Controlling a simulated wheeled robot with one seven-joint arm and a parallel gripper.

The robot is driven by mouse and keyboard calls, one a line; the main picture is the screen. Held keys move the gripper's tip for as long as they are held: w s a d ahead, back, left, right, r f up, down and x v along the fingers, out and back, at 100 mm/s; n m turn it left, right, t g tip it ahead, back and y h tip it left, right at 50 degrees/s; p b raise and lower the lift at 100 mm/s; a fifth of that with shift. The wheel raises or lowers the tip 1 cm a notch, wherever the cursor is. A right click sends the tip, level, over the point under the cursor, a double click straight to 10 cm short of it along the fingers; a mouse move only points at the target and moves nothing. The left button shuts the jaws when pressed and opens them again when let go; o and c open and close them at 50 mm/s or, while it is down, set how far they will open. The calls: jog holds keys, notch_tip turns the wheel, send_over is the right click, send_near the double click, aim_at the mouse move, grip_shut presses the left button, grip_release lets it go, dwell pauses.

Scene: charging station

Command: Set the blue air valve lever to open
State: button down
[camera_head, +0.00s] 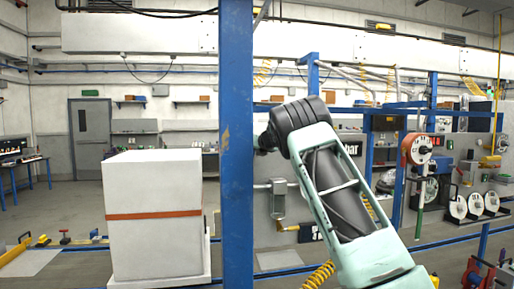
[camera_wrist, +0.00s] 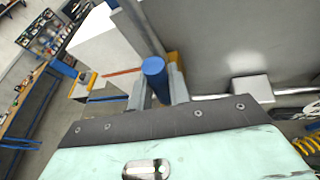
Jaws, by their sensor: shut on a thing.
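The blue air valve lever (camera_wrist: 154,72) shows in the wrist view as a short blue cylinder with a rounded end. My gripper (camera_wrist: 157,86) has one finger on each side of it and is shut on it. The fingers hide its sides and lower end. The valve body and the lever's open or closed setting cannot be made out. In the head view my arm reaches up and left to the blue post, and the gripper and lever cannot be seen there.
A blue upright post (camera_head: 237,190) stands close in front, beside my arm. A white box with an orange band (camera_head: 153,245) stands left of it. A hose reel (camera_head: 417,149) hangs at the right. Open floor lies at the left.

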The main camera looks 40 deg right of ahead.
jog(key=shift+w+a+n+g+h+p, duration=0.35)
jog(key=shift+a+n+p, duration=0.25)
jog(key=shift+n, duration=0.2)
jog(key=c, duration=1.3)
grip_release()
jog(key=b+v, duration=0.5)
jog(key=v, duration=1.2)
jog(key=shift+a, duration=0.25)
jog(key=shift+s+r, duration=0.1)
